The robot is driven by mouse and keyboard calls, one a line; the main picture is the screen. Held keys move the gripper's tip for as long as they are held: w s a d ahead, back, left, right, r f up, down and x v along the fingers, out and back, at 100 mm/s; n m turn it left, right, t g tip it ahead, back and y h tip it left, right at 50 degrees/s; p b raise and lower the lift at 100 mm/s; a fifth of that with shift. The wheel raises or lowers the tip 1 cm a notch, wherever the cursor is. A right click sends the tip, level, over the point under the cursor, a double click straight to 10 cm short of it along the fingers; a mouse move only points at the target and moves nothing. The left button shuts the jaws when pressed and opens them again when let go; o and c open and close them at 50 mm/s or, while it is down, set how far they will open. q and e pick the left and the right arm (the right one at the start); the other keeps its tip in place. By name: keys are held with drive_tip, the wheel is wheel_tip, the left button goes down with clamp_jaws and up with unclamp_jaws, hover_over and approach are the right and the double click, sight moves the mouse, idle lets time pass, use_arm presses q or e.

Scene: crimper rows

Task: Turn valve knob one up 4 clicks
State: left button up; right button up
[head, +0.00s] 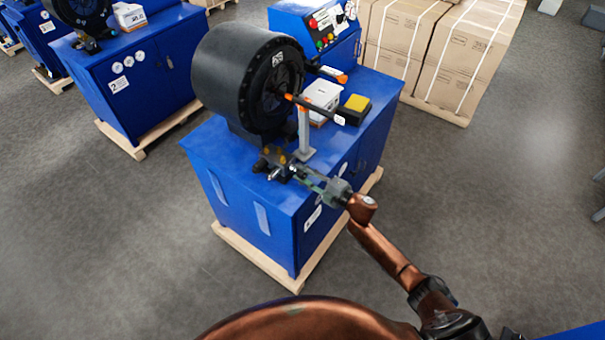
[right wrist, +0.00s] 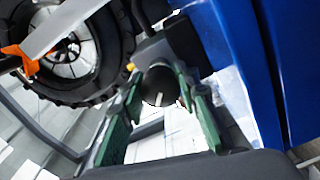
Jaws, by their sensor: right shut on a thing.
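The valve knob (right wrist: 160,87) is black and round with a white line on its face. In the right wrist view it sits between the two green fingers of my right gripper (right wrist: 162,100), which is shut on it. In the head view my right gripper (head: 303,176) reaches from the lower right to the small valve block (head: 272,158) with brass-coloured fittings at the front corner of the blue machine (head: 240,165). The knob is small and mostly hidden by the fingers there. My left gripper is not in view.
A large black crimper head (head: 235,80) stands on the machine just behind the valve. A grey post (head: 304,135) and an orange-tipped rod (head: 315,105) stand close to my gripper. A yellow-topped box (head: 355,107) is farther right.

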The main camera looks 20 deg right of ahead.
drive_tip(key=o, duration=1.2)
drive_tip(key=shift+c, duration=0.2)
drive_tip(key=shift+d, duration=0.15)
drive_tip(key=v, duration=1.1)
drive_tip(key=shift+s+d, duration=0.25)
drive_tip(key=shift+s, duration=0.05)
